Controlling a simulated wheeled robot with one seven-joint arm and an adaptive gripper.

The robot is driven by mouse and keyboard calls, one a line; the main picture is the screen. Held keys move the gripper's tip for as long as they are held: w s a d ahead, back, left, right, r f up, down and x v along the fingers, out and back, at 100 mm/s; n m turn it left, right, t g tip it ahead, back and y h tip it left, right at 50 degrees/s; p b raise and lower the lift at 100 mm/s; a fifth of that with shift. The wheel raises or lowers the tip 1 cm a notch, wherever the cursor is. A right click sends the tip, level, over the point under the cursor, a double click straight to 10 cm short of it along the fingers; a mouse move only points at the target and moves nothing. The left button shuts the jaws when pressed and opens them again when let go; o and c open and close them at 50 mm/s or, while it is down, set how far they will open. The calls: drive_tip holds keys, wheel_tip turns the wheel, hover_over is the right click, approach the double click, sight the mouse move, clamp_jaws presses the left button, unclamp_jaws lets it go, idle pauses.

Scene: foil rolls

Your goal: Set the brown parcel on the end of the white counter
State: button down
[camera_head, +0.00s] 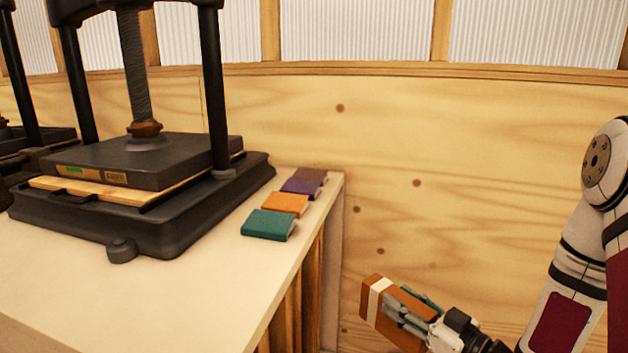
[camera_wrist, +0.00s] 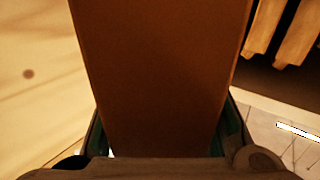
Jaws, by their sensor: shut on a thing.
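The brown parcel (camera_head: 373,308) has a pale band around it and is held in my gripper (camera_head: 405,312), to the right of the counter and lower than its top. In the wrist view the parcel (camera_wrist: 160,75) fills the middle, between the two fingers of my gripper (camera_wrist: 165,140). The fingers are shut on it. The white counter (camera_head: 190,290) runs along the left, its end near the wooden wall. The parcel is apart from the counter in the head view.
Several small books lie along the counter's right edge: teal (camera_head: 268,225), orange (camera_head: 285,204), purple (camera_head: 302,187) and brown (camera_head: 311,175). A dark screw press (camera_head: 150,210) stands on the counter at left. The counter's front part is bare. A wooden wall (camera_head: 480,180) is behind.

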drive_tip(key=r+m+t+h+p, duration=0.1)
drive_tip(key=r+p, duration=0.2)
drive_tip(key=w+r+m+h+p, duration=0.1)
drive_tip(key=r+h+p, duration=0.1)
drive_tip(key=r+p, duration=0.1)
drive_tip(key=w+r+m+t+h+p, duration=0.1)
drive_tip(key=r+p, duration=0.2)
drive_tip(key=p, duration=0.1)
drive_tip(key=shift+r+t+h, duration=0.2)
drive_tip(key=shift+t+h, duration=0.1)
drive_tip(key=s+r+m+t+h+p, duration=0.1)
drive_tip(key=s+r+m+h+p, duration=0.2)
drive_tip(key=p, duration=0.9)
wheel_tip(320, 180, up, 5)
drive_tip(key=d+m+h, duration=0.1)
drive_tip(key=h, duration=0.2)
drive_tip(key=shift+s+f+m, duration=0.15)
drive_tip(key=shift+s+m, duration=0.15)
drive_tip(key=shift+s, duration=0.1)
drive_tip(key=shift+a+p, duration=0.1)
drive_tip(key=shift+p, duration=0.2)
